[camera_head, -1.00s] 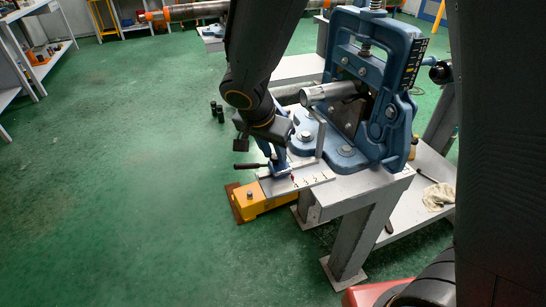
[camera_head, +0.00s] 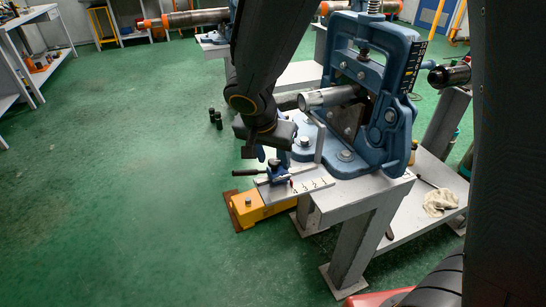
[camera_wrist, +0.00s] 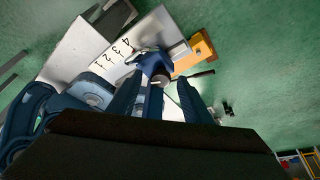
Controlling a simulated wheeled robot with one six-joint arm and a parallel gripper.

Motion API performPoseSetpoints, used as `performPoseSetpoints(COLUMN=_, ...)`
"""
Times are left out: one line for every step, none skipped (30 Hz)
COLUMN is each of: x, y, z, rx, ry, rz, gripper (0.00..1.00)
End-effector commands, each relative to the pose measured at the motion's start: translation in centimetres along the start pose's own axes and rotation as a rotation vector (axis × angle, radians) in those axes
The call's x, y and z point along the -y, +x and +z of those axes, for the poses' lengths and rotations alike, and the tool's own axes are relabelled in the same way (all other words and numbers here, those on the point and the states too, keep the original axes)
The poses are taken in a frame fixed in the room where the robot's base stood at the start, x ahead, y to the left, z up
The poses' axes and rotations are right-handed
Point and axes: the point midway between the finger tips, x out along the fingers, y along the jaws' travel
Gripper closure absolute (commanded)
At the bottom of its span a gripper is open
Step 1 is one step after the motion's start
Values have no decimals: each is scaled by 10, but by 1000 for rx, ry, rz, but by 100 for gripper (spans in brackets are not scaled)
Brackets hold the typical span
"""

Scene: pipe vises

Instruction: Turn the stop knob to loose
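The stop (camera_head: 277,175) is a small blue clamp on the pale numbered scale plate (camera_head: 312,186), with a dark lever (camera_head: 246,172) out to the left. Its round grey knob (camera_wrist: 161,81) faces the camera in the wrist view, on the blue stop body (camera_wrist: 150,61). My gripper (camera_wrist: 158,90) is open there, its two blue fingers apart and seen on either side of the knob. In the head view my gripper (camera_head: 264,152) hangs just above the stop. Its fingertips are largely hidden there, and I cannot tell whether they touch the knob.
The large blue pipe vise (camera_head: 372,125) holds a grey pipe (camera_head: 332,97) on the bench, close to the right of my gripper. A yellow box (camera_head: 255,208) lies beneath the plate's left end. A rag (camera_head: 438,202) lies on the lower shelf. The green floor at left is mostly clear.

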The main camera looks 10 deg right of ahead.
Motion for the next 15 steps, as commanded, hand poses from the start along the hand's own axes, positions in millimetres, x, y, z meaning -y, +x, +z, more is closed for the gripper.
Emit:
performPoseSetpoints(x=0, y=0, z=0, rx=0, ry=0, rz=0, gripper=55)
performPoseSetpoints(x=0, y=0, z=0, rx=0, ry=0, rz=0, gripper=55)
performPoseSetpoints(x=0, y=0, z=0, rx=0, ry=0, rz=-1, gripper=55)
performPoseSetpoints(x=0, y=0, z=0, rx=0, ry=0, rz=-1, gripper=55)
performPoseSetpoints(x=0, y=0, z=0, rx=0, ry=0, rz=-1, gripper=55)
performPoseSetpoints(x=0, y=0, z=0, rx=0, ry=0, rz=-1, gripper=55)
performPoseSetpoints(x=1, y=-1, z=0, rx=-1, ry=0, rz=-1, gripper=55)
performPoseSetpoints(x=1, y=-2, z=0, rx=-1, ry=1, rz=-2, gripper=55)
performPoseSetpoints(x=1, y=-5, z=0, rx=-1, ry=1, rz=-2, gripper=55)
performPoseSetpoints(x=1, y=-8, z=0, rx=-1, ry=2, rz=-3, gripper=55)
performPoseSetpoints(x=1, y=-12, z=-1, rx=-2, ry=2, rz=-3, gripper=55)
performPoseSetpoints(x=1, y=-18, z=-1, rx=-3, ry=1, rz=-3, gripper=55)
performPoseSetpoints(x=1, y=-23, z=-1, rx=-2, ry=2, rz=-4, gripper=55)
performPoseSetpoints(x=1, y=-28, z=-1, rx=-3, ry=1, rz=-5, gripper=55)
performPoseSetpoints(x=1, y=-35, z=-1, rx=-3, ry=1, rz=-4, gripper=55)
